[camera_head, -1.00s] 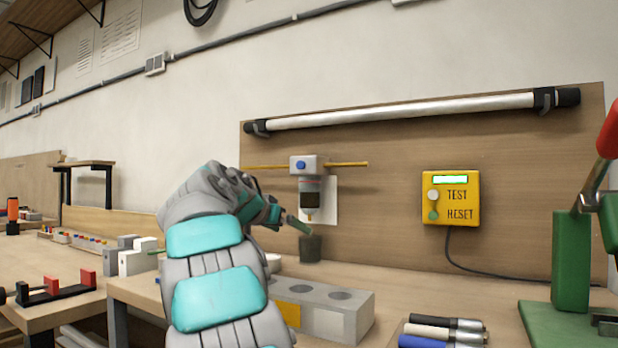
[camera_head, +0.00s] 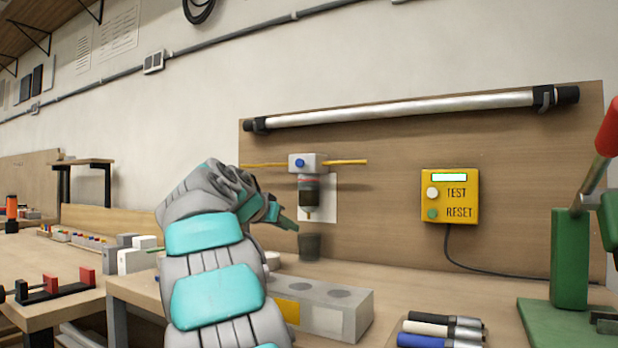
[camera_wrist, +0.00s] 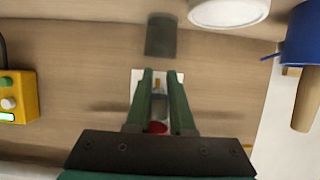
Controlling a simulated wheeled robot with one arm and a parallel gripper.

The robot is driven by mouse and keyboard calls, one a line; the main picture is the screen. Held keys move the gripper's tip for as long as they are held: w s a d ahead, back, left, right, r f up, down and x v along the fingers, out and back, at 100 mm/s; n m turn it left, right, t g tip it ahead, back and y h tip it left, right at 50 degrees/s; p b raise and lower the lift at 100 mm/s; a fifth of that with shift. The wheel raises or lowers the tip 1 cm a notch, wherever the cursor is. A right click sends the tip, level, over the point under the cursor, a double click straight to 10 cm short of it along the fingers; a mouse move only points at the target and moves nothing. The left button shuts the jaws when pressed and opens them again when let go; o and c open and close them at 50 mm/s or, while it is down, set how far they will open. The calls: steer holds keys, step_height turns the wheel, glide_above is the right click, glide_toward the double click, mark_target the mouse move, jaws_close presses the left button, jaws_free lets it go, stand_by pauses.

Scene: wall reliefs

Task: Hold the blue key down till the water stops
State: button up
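A round blue key (camera_head: 300,163) sits on the front of a pale block on the wall board. Below the block hangs a dark bowl (camera_head: 309,193) with a red band and a small yellow tip. A dark grey cup (camera_head: 309,247) stands on the bench beneath; it also shows in the wrist view (camera_wrist: 161,36). My gripper (camera_head: 290,222) is below and left of the key, near the tip and cup. In the wrist view its green fingers (camera_wrist: 160,75) are apart, with the tip and bowl visible between them. The blue key is hidden there. I see no water stream.
A yellow box (camera_head: 450,196) marked TEST and RESET hangs to the right. A grey block with holes (camera_head: 330,296) and several pens (camera_head: 440,333) lie in front. A green press (camera_head: 570,262) stands at far right. Thin yellow tubes run sideways from the pale block.

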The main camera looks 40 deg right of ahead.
jaws_close()
stand_by(0.8)
